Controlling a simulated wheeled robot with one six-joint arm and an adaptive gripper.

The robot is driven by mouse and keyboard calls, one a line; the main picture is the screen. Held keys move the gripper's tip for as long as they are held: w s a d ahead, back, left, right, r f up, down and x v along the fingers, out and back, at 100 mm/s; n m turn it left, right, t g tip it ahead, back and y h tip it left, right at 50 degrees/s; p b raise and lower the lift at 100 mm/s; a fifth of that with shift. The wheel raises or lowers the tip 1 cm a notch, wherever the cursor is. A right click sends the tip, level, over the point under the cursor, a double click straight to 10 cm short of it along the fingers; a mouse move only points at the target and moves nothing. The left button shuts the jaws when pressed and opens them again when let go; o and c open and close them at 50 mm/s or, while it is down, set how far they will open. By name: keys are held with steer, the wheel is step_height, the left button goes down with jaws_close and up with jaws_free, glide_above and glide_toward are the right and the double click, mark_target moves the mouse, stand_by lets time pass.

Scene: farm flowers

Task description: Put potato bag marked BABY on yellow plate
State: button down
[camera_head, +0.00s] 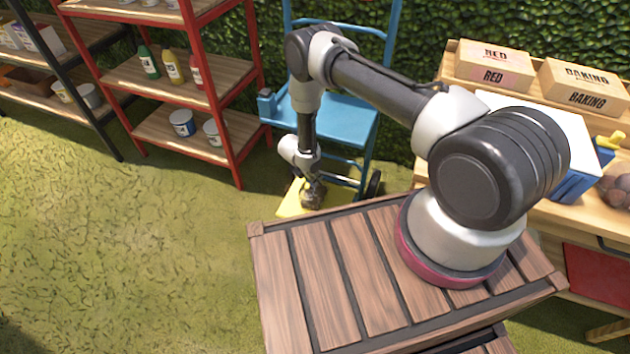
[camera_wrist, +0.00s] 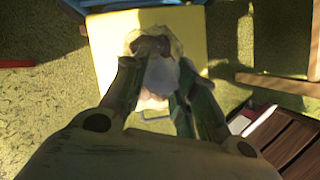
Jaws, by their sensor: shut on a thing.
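The yellow plate (camera_head: 290,203) is low behind the wooden crate, at the foot of the blue hand truck. My gripper (camera_head: 312,192) points down over it. In the wrist view the yellow plate (camera_wrist: 190,28) spreads below my gripper (camera_wrist: 160,95), whose fingers are shut on a pale bag (camera_wrist: 160,75) with brownish contents. The bag appears over the plate; whether it touches it I cannot tell. No marking on the bag is readable, and my fingers hide part of it.
Boxes marked RED (camera_head: 492,66) and BAKING (camera_head: 585,88) stand on the wooden table at right. A red shelf (camera_head: 215,110) with bottles and tins stands at left. The blue hand truck (camera_head: 335,115) rises behind the plate. Grass at left is free.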

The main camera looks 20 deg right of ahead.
steer(key=shift+w+d, duration=0.4)
steer(key=shift+d, duration=0.25)
steer(key=shift+f, duration=1.8)
steer(key=c, duration=1.1)
jaws_free()
steer(key=shift+c, duration=0.2)
steer(key=v, duration=0.5)
steer(key=shift+s+a+r, duration=0.1)
steer(key=shift+a+r, duration=0.1)
steer(key=shift+r, duration=0.15)
steer(key=s+a, duration=0.6)
steer(key=a, duration=0.4)
steer(key=shift+f, duration=0.25)
